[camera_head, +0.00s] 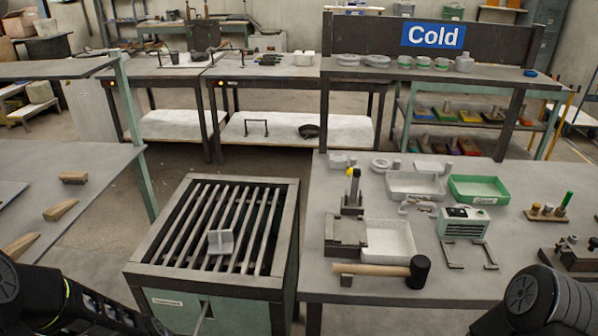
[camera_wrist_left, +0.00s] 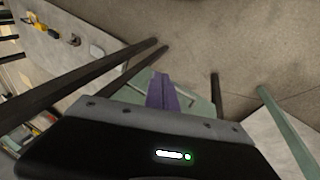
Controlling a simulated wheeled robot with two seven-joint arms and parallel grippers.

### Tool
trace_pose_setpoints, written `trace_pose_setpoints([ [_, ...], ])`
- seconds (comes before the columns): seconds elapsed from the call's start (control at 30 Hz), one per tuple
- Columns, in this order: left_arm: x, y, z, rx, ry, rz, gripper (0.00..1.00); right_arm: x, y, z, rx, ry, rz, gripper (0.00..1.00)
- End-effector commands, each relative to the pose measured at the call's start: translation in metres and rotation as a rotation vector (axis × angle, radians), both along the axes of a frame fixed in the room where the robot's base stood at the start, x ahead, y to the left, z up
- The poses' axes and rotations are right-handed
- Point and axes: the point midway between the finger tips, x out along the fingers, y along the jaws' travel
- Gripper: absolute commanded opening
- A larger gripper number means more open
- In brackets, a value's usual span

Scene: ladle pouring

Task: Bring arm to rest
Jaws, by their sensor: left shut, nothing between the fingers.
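In the head view my left arm comes in at the lower left corner, and its gripper is out of the frame. In the left wrist view my left gripper (camera_wrist_left: 163,92) shows as two purple fingers side by side, shut with nothing between them. It is over open floor and a pale green surface. My right arm shows at the lower right of the head view, and its gripper is out of the frame. No ladle can be made out.
A slatted metal grate box (camera_head: 275,283) holds a small grey metal piece (camera_head: 221,242). The right workbench (camera_head: 450,290) carries a mallet (camera_head: 417,271), a white tray (camera_head: 389,240) and a green tray (camera_head: 478,190). Wooden wedges (camera_head: 60,210) lie on the left table (camera_head: 95,165).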

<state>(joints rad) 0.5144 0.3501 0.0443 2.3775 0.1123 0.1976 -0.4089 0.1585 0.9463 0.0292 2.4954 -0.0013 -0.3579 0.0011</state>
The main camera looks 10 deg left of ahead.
Motion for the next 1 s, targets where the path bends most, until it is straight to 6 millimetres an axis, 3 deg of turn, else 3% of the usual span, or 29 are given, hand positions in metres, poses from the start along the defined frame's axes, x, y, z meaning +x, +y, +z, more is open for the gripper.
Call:
trace_pose_setpoints([
  [0.03, -0.009, -0.033, -0.023, -0.019, 0.03, -0.028, 0.0, 0.0, 0.0, 0.0, 0.0, 0.0, 0.0, 0.36],
  [0.2, -0.051, -0.123, -0.079, -0.051, 0.091, -0.065, 0.0, 0.0, 0.0, 0.0, 0.0, 0.0, 0.0, 0.36],
  [0.33, -0.085, -0.165, -0.103, -0.068, 0.119, -0.083, 0.0, 0.0, 0.0, 0.0, 0.0, 0.0, 0.0, 0.36],
  [0.5, -0.105, -0.185, -0.113, -0.077, 0.13, -0.086, 0.0, 0.0, 0.0, 0.0, 0.0, 0.0, 0.0, 0.36],
  [1.0, -0.105, -0.185, -0.113, -0.077, 0.13, -0.084, 0.0, 0.0, 0.0, 0.0, 0.0, 0.0, 0.0, 0.36],
])
